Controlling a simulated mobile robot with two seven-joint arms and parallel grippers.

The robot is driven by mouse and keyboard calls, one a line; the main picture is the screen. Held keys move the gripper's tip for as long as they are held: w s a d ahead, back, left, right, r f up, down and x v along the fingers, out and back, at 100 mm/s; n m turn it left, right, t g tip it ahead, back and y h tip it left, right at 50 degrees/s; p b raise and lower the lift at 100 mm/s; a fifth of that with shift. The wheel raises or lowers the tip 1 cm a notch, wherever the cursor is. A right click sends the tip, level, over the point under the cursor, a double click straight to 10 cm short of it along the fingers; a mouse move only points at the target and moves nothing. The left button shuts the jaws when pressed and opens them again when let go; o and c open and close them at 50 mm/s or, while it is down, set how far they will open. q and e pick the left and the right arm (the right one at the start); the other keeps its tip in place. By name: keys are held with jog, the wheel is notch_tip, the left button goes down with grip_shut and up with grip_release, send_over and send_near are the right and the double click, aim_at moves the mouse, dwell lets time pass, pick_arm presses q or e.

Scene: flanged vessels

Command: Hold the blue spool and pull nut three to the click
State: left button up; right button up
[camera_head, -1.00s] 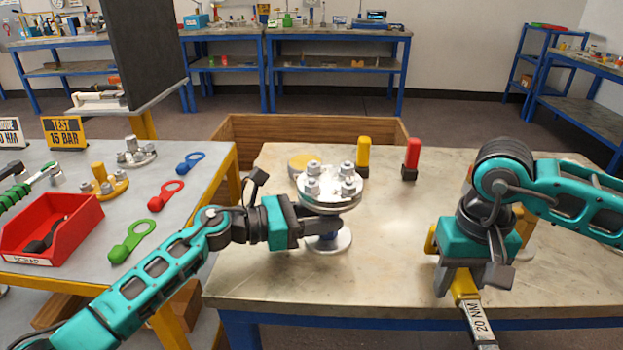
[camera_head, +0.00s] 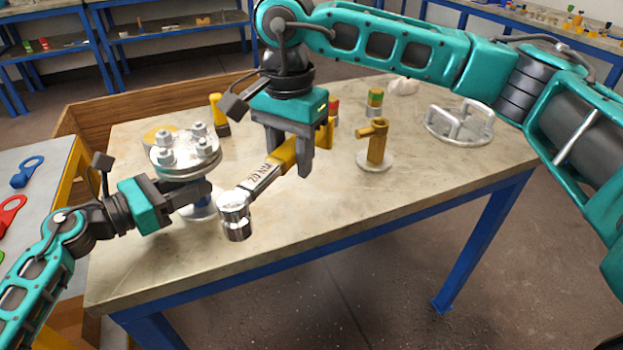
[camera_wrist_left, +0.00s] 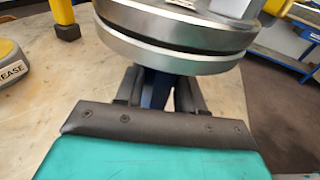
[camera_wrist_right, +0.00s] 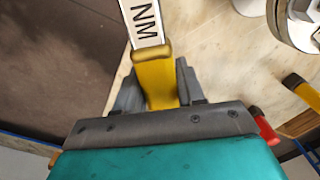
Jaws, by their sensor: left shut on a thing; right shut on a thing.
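The blue spool (camera_head: 203,211) stands upright on the table, topped by a round silver flange (camera_head: 185,165) with several bolts and nuts (camera_head: 198,130). No nut numbers are readable. My left gripper (camera_head: 205,190) is shut on the spool's neck just under the flange; the blue neck also shows in the left wrist view (camera_wrist_left: 157,90). My right gripper (camera_head: 291,166) is shut on the yellow handle of a torque wrench (camera_head: 262,181) marked 20 NM. The handle also shows in the right wrist view (camera_wrist_right: 156,80). The wrench's silver socket head (camera_head: 235,216) hangs right of the spool, apart from the nuts.
A yellow-capped item (camera_head: 219,112) and a grease tin (camera_wrist_left: 10,62) stand behind the spool. A yellow post on a round base (camera_head: 375,150) and a silver handled disc (camera_head: 458,125) are on the right. The table's front right is clear.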

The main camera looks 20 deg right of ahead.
jog(key=w+a+r+m, duration=0.2)
jog(key=a+r+m, duration=0.4)
jog(key=r+m, duration=0.55)
jog(key=shift+m, duration=0.25)
jog(key=shift+s+d+f, duration=0.1)
jog(key=shift+s+f, duration=0.05)
jog(key=shift+f, duration=1.05)
jog(key=shift+s+d+f, duration=0.1)
jog(key=shift+f, duration=1.1)
jog(key=shift+f, duration=0.2)
jog(key=shift+f, duration=1.05)
